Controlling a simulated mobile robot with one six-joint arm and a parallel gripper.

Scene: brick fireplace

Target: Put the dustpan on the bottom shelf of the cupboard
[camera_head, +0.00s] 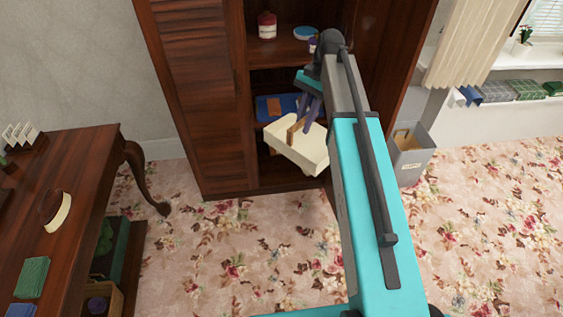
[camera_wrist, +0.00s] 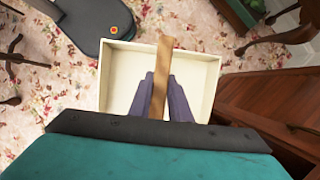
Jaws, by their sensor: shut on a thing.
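The dustpan (camera_head: 296,150) is a cream, shallow pan with a brown wooden handle. It also shows in the wrist view (camera_wrist: 116,72), its open pan below the fingers. My gripper (camera_head: 302,118) is shut on the wooden handle and holds the dustpan in the air, in front of the cupboard's lower opening. The gripper's purple fingers (camera_wrist: 169,98) lie either side of the handle. The dark wood cupboard (camera_head: 201,90) stands open on its right half. Its bottom shelf (camera_head: 279,183) is low and dark, partly hidden behind the dustpan and my arm.
A blue item (camera_head: 268,107) lies on a middle shelf. A grey bin (camera_head: 412,152) stands right of the cupboard, and a wooden desk (camera_head: 70,190) is at left. The floral carpet in front is clear.

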